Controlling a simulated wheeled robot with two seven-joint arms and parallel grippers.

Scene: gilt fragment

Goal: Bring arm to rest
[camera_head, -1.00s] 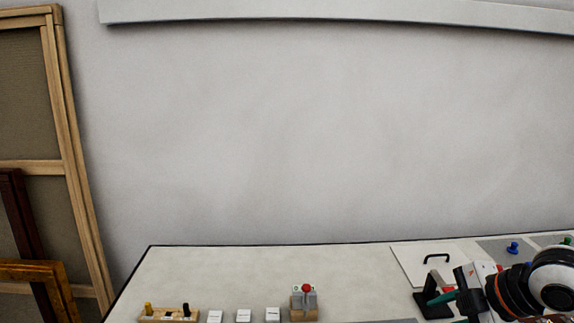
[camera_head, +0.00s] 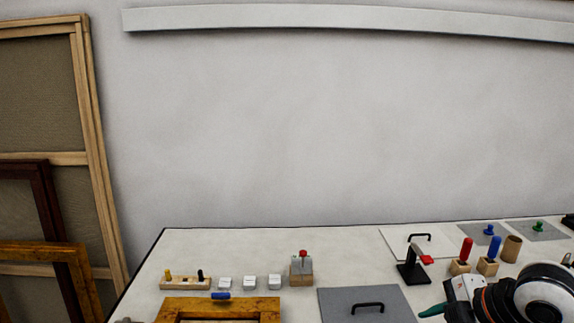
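My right arm comes in at the lower right, and its gripper (camera_head: 436,310) shows at the bottom edge with a teal fingertip pointing left. The gripper is over or beside the right end of a grey panel with a black handle (camera_head: 340,304). I see nothing held in it, but the second finger is not clear, so I cannot tell how far it is open. My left gripper is not clearly in view.
A black stand with a red part (camera_head: 411,272), red (camera_head: 466,250) and blue (camera_head: 494,248) handled tools in wooden blocks, and a wooden cup (camera_head: 511,249) stand near the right arm. A gold frame (camera_head: 255,303) lies front left. Small white boxes (camera_head: 249,283) line the table's left half.

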